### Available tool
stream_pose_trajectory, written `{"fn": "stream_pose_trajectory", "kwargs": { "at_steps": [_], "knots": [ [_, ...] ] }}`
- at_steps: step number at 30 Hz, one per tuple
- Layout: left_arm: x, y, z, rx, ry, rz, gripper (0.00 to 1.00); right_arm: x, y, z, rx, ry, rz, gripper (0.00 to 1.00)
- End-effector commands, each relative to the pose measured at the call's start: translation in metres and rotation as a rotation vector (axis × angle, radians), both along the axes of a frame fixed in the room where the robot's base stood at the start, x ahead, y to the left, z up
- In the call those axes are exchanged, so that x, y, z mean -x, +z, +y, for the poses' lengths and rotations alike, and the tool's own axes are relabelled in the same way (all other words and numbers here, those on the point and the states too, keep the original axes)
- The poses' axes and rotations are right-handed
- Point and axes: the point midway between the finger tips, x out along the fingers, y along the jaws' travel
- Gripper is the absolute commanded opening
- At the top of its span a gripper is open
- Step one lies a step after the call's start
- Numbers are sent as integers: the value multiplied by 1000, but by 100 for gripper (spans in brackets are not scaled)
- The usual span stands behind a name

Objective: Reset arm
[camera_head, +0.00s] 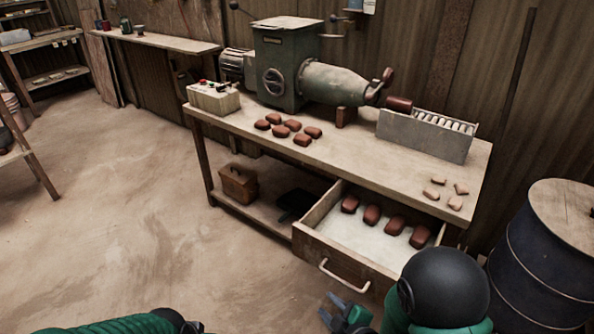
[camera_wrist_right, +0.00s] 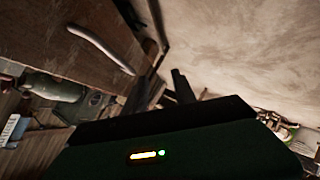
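My right gripper (camera_head: 343,312) is at the bottom of the head view, in front of the open drawer and apart from its handle. In the right wrist view its two dark fingers (camera_wrist_right: 160,82) stand apart with nothing between them. My left arm (camera_head: 120,325) shows only as a green strip at the bottom left of the head view. A small dark part at its end is cut off by the frame edge, so the state of its gripper cannot be read.
The open drawer (camera_head: 327,241) holds several brown blocks. The workbench (camera_head: 350,152) bears a green press (camera_head: 285,65), more brown blocks (camera_head: 292,125), a grey rack (camera_head: 425,134) and pale pieces (camera_head: 455,203). A barrel (camera_head: 535,270) stands at right. The floor (camera_head: 110,200) at left is clear.

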Motion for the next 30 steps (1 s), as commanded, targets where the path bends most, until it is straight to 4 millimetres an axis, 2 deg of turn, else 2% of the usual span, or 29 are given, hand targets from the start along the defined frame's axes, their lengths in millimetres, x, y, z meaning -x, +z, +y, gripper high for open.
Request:
{"fn": "stream_pose_trajectory", "kwargs": {
  "at_steps": [5,8,13,20,21,26,30],
  "knots": [
    [0,0,0,0,0,0,36,4,7,-39,-48,-219,205,32],
    [0,0,0,0,0,0,36,22,14,-68,-104,-410,368,32],
    [0,0,0,0,0,0,36,70,30,-100,-213,-727,618,32],
    [0,0,0,0,0,0,36,142,57,-113,-340,-1066,878,32],
    [1,28,0,0,0,2,36,140,83,-112,-333,-1059,876,32],
    [-1,79,0,0,0,-1,36,140,132,-112,-328,-1055,877,32],
    [0,132,0,0,0,0,36,140,185,-112,-327,-1052,877,32]
  ]
}}
